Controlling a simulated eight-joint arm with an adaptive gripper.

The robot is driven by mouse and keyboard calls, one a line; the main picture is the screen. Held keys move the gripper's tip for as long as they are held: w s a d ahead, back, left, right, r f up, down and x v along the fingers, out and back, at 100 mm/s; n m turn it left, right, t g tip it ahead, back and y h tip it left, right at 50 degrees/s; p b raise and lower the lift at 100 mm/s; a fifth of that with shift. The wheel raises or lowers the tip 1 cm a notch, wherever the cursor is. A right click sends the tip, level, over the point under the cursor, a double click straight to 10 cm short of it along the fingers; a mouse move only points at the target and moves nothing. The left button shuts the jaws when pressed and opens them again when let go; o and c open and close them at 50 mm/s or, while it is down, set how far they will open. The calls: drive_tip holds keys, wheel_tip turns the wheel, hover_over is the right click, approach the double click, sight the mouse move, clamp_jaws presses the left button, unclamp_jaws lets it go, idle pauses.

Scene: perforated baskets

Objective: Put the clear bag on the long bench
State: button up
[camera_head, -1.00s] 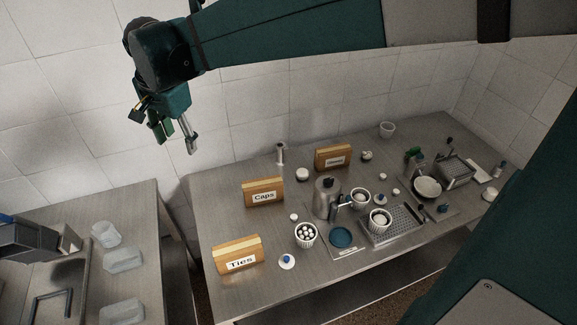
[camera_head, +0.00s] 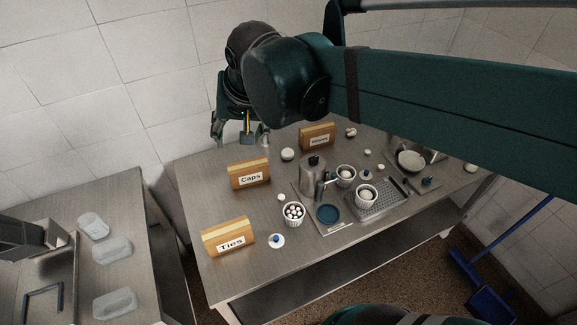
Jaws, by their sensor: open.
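Three clear, pale translucent pieces that look like bags lie in a column on the left table: a far one (camera_head: 93,226), a middle one (camera_head: 113,249) and a near one (camera_head: 115,303). I cannot tell which one is the task's clear bag. The long steel bench (camera_head: 235,285) stands in the middle, crowded with objects. My gripper (camera_head: 240,138) is open and empty, in front of the wall and over the bench's far left part, well apart from the clear pieces. My arm hides the bench's far right part.
Wooden signs reading Caps (camera_head: 250,176) and Ties (camera_head: 229,238) stand on the bench's left side. A steel pot (camera_head: 313,178), a cup of white balls (camera_head: 294,214) and a perforated tray (camera_head: 378,203) crowd its middle. A gap separates the bench from the left table (camera_head: 150,290).

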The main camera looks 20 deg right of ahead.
drive_tip(key=s+d+f+n+t, duration=0.1)
drive_tip(key=s+d+f+n, duration=0.1)
drive_tip(key=s+d, duration=0.2)
drive_tip(key=s+d+f+n+t, duration=0.1)
drive_tip(key=s+d+f+n, duration=0.1)
drive_tip(key=s, duration=0.5)
drive_tip(key=shift+d+f+h, duration=0.3)
drive_tip(key=shift+d+f, duration=0.5)
drive_tip(key=shift+d, duration=0.4)
drive_tip(key=shift+f, duration=0.1)
wheel_tip(320, 180, down, 26)
drive_tip(key=b, duration=2.5)
drive_tip(key=shift+r+b, duration=0.2)
drive_tip(key=shift+b, duration=0.2)
idle(1.6)
